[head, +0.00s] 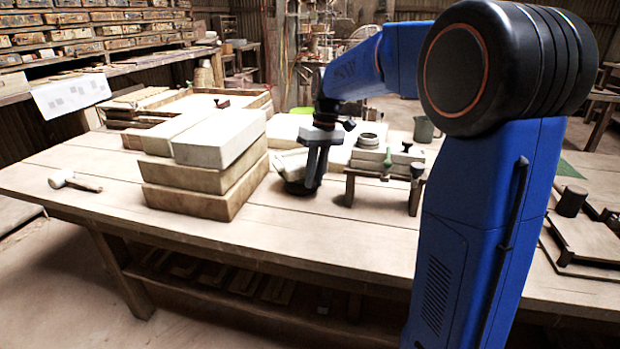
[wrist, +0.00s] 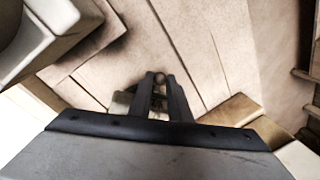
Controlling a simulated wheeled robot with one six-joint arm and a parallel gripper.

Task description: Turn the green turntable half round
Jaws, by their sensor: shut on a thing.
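A dark low round thing (head: 297,188) shows at the fingertips in the head view, mostly hidden by my gripper. A small greenish patch (wrist: 122,100) shows beside the fingers. I cannot tell for sure which of these belongs to the green turntable, nor how it is turned.
Stacked pale blocks (head: 205,172) stand close left of my gripper. A low stand (head: 385,172) with a green-handled tool (head: 387,160) and small pieces is close right. A mallet (head: 72,181) lies far left. A green mug (head: 424,130) stands behind. The table front is clear.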

